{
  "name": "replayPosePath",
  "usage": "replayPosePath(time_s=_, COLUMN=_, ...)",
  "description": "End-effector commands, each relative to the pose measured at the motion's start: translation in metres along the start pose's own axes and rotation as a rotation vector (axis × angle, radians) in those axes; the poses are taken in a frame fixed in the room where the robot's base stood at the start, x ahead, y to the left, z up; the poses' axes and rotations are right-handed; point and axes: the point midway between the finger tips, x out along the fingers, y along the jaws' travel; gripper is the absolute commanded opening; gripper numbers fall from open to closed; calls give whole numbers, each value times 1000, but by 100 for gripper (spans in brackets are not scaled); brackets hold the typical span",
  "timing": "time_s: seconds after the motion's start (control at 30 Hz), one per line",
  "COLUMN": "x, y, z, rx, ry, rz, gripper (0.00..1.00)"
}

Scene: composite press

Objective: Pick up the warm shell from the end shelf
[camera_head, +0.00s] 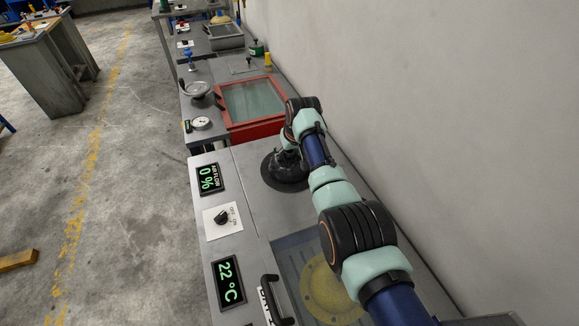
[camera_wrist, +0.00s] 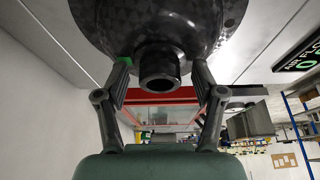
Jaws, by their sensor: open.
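The shell (camera_head: 283,180) is a black, round dome with a wide flat rim, resting on the grey metal top beyond the press displays. In the wrist view the shell (camera_wrist: 150,22) has a dark carbon weave and a short hollow boss (camera_wrist: 160,68). My gripper (camera_wrist: 161,78) is open, with one finger on each side of the boss. A gap shows beside the boss on both sides. In the head view my gripper (camera_head: 288,153) is over the shell's top, and my arm hides part of it. Warmth cannot be seen.
A red-framed glass-topped box (camera_head: 252,101) stands just beyond the shell. A wall runs close along the right. Nearer are the airflow display (camera_head: 209,178) reading 0%, a knob (camera_head: 222,217), a 22 °C display (camera_head: 228,282) and a black handle (camera_head: 277,301) beside a window.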

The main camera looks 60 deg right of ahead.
Motion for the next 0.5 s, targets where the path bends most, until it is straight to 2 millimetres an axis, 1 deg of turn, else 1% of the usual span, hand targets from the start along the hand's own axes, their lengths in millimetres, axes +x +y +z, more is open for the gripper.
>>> replayPosePath(time_s=0.07, x=-1, y=0, z=0, rx=0, ry=0, rz=0, gripper=69)
replayPosePath(time_s=0.17, x=-1, y=0, z=0, rx=0, ry=0, rz=0, gripper=54)
replayPosePath(time_s=0.4, x=0, y=0, z=0, rx=0, ry=-1, rz=0, gripper=14)
replayPosePath(time_s=0.5, x=0, y=0, z=0, rx=0, ry=-1, rz=0, gripper=0)
